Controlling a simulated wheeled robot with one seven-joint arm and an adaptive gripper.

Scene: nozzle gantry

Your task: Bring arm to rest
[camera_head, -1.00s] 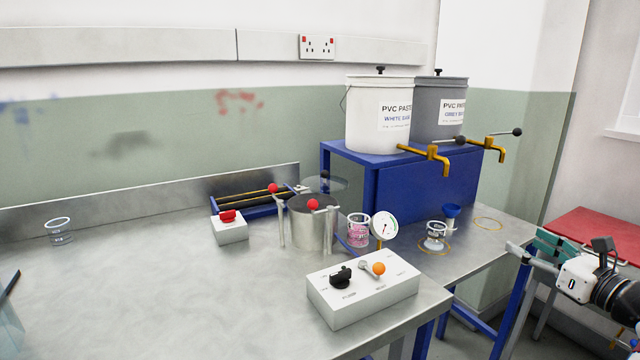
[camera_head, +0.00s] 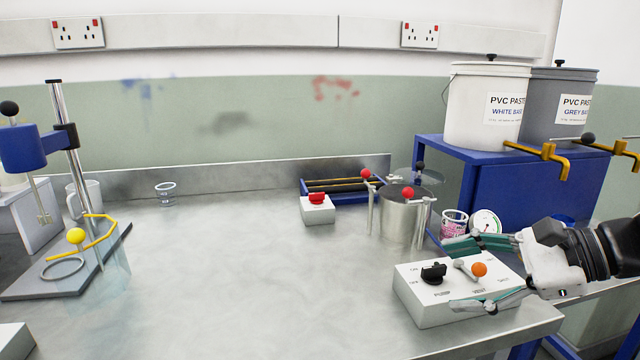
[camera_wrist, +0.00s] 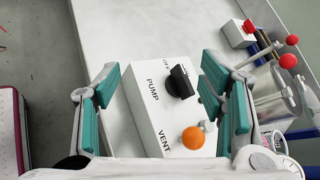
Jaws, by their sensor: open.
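My gripper (camera_head: 470,272) is at the right of the head view, in front of and over the right end of the white control box (camera_head: 425,312). The box carries a black pump knob (camera_head: 433,272) and an orange-tipped vent lever (camera_head: 479,269). I cannot tell whether a finger touches the box.
A steel pot (camera_head: 402,222) with red-knobbed clamps stands behind the box. A pink-filled cup (camera_head: 453,224) and a gauge (camera_head: 486,222) are near my gripper. Two paste buckets (camera_head: 487,105) stand on a blue stand at right. A mixer stand (camera_head: 68,150) is at left. The middle bench is clear.

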